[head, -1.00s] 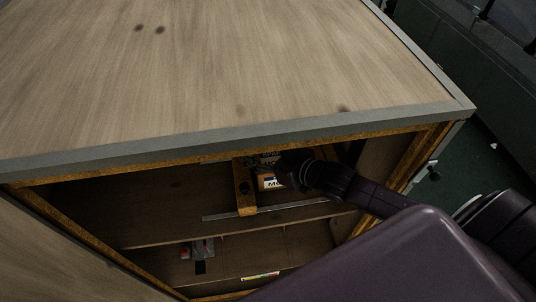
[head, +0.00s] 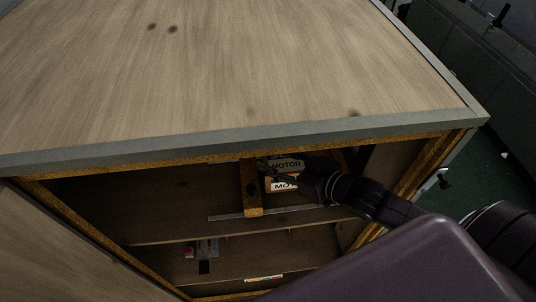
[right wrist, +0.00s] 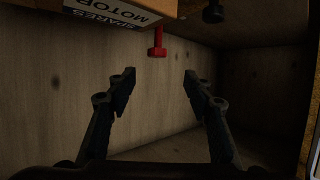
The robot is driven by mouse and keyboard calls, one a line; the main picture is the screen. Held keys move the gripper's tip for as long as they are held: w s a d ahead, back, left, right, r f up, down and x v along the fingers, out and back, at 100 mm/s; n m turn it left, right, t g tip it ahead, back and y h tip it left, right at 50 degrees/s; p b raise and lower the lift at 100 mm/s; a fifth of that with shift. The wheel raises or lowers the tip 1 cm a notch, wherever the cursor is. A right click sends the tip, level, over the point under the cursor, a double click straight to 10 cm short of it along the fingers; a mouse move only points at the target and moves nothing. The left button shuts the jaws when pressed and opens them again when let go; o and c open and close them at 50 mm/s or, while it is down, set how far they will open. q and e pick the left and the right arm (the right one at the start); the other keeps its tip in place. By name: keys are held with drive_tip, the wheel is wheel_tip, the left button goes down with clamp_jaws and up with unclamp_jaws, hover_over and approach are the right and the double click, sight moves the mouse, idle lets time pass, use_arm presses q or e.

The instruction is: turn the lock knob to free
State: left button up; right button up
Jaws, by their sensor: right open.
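A red T-shaped piece (right wrist: 157,46) hangs below a labelled box in the right wrist view, and a dark round knob (right wrist: 213,13) shows at the top, right of it. I cannot tell which of them is the lock knob, or its setting. My right gripper (right wrist: 160,76) is open and empty, its fingertips apart below the red piece and not touching it. In the head view my right gripper (head: 270,168) reaches into the open cabinet, in front of the box. My left gripper is not in view.
The box with MOTOR labels (head: 285,164) sits inside the cabinet by an upright orange-brown bar (head: 251,190). The wooden cabinet top (head: 230,75) overhangs the opening. A lower shelf holds a small grey-and-red item (head: 201,249). A handle (head: 444,178) is on the right outside.

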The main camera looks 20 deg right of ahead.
drive_tip(key=a+f+t+b, duration=0.1)
drive_tip(key=w+a+f+m+t+h+b, duration=0.1)
drive_tip(key=a+b, duration=0.1)
drive_tip(key=a+f+m+t+b, duration=0.1)
drive_tip(key=t, duration=0.1)
drive_tip(key=shift+w+a+f+h+b, duration=0.35)
drive_tip(key=shift+w+h+b, duration=0.05)
drive_tip(key=shift+w+d+f+m+t+h+b, duration=0.1)
drive_tip(key=shift+f+m+t+h+b, duration=0.25)
drive_tip(key=shift+m+h, duration=0.4)
drive_tip(key=shift+w+d+f+m+t+h+b, duration=0.1)
drive_tip(key=shift+f+m+t+h+b, duration=0.25)
drive_tip(key=shift+h, duration=0.6)
drive_tip(key=shift+w+r, duration=0.1)
drive_tip(key=shift+w, duration=0.3)
drive_tip(key=w+p, duration=0.2)
drive_tip(key=w, duration=0.5)
drive_tip(key=shift+d, duration=0.1)
drive_tip(key=shift+c, duration=0.4)
drive_tip(key=c, duration=1.1)
